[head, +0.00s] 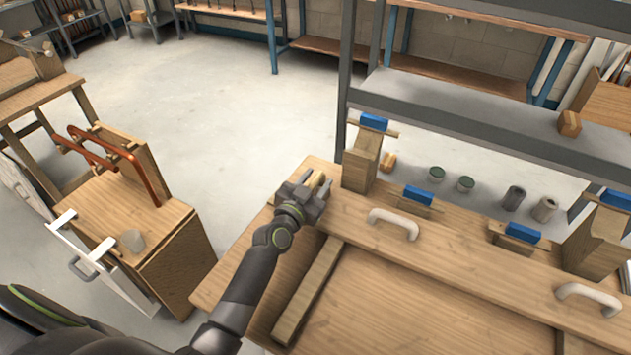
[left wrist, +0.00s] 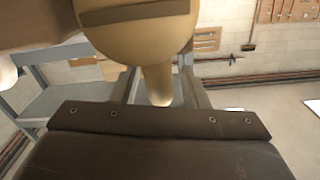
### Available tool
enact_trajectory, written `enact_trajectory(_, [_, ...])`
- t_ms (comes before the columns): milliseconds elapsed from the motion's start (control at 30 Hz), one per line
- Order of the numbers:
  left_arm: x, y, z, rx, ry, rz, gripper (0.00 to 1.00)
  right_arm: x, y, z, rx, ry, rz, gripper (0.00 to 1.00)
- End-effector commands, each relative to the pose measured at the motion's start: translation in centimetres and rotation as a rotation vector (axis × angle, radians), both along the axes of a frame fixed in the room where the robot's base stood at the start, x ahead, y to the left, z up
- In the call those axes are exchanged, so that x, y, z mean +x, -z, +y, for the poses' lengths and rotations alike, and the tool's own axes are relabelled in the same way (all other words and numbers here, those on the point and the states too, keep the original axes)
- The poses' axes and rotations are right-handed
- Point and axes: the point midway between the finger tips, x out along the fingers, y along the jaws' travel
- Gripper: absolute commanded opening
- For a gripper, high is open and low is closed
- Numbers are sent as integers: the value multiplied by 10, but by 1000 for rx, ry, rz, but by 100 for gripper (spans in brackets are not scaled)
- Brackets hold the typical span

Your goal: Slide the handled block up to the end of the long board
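The long board (head: 470,265) lies across the workbench and carries two pale handles, one of them a near handle (head: 395,222). My left gripper (head: 314,184) is at the board's left end, over the small tan handled block (head: 318,178), mostly hidden by the fingers. In the left wrist view the block (left wrist: 140,35) is large and rounded, and its peg-like handle (left wrist: 156,85) reaches down between the fingers. Slim gaps show beside the handle, so the gripper looks open around it. My right gripper is in neither view.
Blue-topped clamps (head: 418,195) and a wooden upright (head: 361,165) stand along the board's far side. A grey shelf rack (head: 480,110) rises behind. A wooden cabinet (head: 150,225) with orange-framed tools stands left, with open floor (head: 240,110) beyond.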

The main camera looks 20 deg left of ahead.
Motion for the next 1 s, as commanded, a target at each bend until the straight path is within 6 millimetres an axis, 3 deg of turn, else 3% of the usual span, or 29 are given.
enact_trajectory(200, [-4,0,1,-1,-1,-1,41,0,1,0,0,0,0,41])
enact_trajectory(367, [-22,2,4,-1,-1,0,41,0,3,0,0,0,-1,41])
enact_trajectory(1000, [-144,3,21,1,-1,0,41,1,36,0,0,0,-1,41])
